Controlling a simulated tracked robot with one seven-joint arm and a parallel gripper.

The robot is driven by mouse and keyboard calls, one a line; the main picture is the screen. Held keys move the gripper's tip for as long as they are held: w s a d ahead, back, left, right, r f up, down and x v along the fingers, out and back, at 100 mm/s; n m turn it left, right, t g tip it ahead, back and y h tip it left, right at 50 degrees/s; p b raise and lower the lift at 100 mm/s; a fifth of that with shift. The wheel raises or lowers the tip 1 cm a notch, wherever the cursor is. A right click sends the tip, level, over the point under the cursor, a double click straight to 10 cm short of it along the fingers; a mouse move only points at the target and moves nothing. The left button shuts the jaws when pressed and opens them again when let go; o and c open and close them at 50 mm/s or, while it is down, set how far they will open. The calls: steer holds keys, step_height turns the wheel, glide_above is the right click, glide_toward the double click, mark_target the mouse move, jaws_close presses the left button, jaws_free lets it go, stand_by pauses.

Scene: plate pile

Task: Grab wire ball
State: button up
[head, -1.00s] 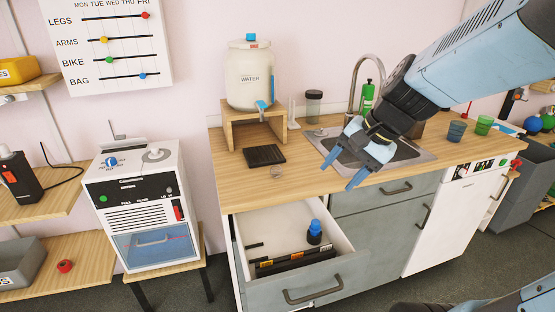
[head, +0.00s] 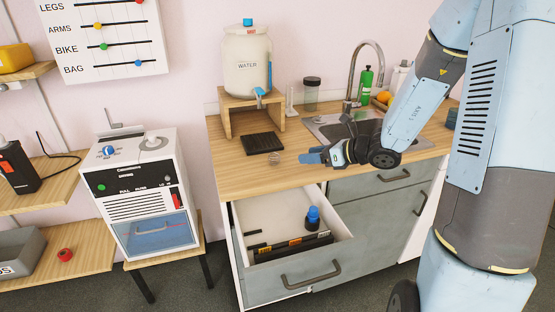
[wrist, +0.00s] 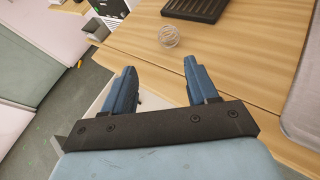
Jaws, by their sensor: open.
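The wire ball (head: 274,159) is a small round tangle of thin pale wire. It rests on the wooden counter in front of the black slotted tray, close to the counter's front edge. It also shows in the wrist view (wrist: 169,36), beyond the fingertips and between their lines. My gripper (head: 312,155) is just right of the ball, with its blue fingers pointing left towards it. In the wrist view my gripper (wrist: 160,68) is open and empty, its two fingers apart. A gap of bare counter separates the fingertips from the ball.
The black tray (head: 262,143) lies just behind the ball. A wooden stand (head: 227,120) bears the water jar (head: 248,72) further back. An open drawer (head: 270,218) juts out below the counter, holding a blue-capped bottle (head: 312,217). The sink (head: 325,124) is behind my gripper.

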mark_target(279, 157)
steer(key=shift+m, duration=0.6)
steer(key=x, duration=0.9)
steer(key=w+d+x, duration=0.1)
steer(key=x, duration=0.4)
steer(key=shift+w+f, duration=0.15)
steer(key=shift+f, duration=0.2)
steer(key=c, duration=0.8)
